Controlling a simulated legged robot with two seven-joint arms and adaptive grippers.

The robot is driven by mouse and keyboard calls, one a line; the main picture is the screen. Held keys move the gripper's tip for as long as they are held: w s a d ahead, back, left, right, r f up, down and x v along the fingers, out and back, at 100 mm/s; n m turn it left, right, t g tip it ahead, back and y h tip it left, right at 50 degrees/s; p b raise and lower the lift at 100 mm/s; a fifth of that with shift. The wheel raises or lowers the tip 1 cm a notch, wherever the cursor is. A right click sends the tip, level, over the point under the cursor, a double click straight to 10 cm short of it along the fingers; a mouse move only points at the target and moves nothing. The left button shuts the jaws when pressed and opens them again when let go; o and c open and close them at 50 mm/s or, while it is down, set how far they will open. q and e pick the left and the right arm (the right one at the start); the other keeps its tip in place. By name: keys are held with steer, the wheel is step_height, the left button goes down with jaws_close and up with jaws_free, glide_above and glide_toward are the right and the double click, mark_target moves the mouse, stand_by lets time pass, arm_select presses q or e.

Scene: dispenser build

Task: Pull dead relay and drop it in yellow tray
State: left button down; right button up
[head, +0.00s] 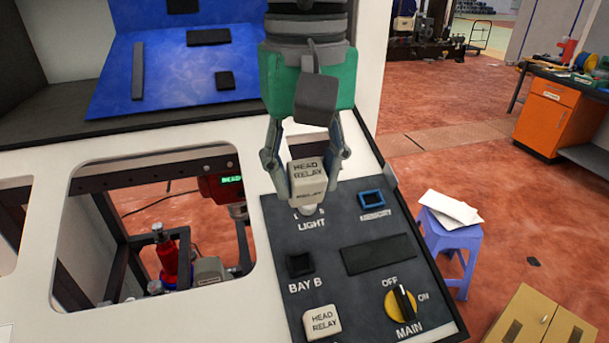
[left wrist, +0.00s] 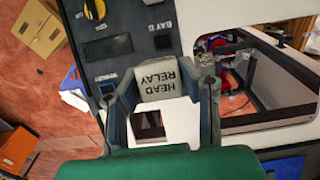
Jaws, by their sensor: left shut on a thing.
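In the left wrist view the block (left wrist: 165,82) sits between the two fingers (left wrist: 165,95). It is at the far end of the dark control panel (head: 345,235), above the "LIGHT" label. I cannot tell whether it is seated or lifted clear. No yellow tray can be made out. My right gripper is not in view.
The panel has a black square marked BAY B (head: 300,264), a blue-framed button (head: 371,198) and a yellow MAIN knob (head: 402,303). A framed opening lies left, with a red device (head: 222,187) inside. A blue stool (head: 450,240) and yellowish box (head: 540,325) stand right.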

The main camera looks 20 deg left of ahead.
mark_target(309, 176)
arm_select(q)
steer(key=shift+s+d+r, duration=0.15)
steer(key=shift+s+r, duration=0.05)
steer(key=shift+r, duration=0.35)
steer(key=shift+s+d+r, duration=0.1)
steer(key=shift+s+r, duration=0.05)
steer(key=shift+r, duration=0.45)
steer(key=shift+s+d+r, duration=0.15)
steer(key=shift+s+r, duration=0.05)
steer(key=shift+r, duration=0.35)
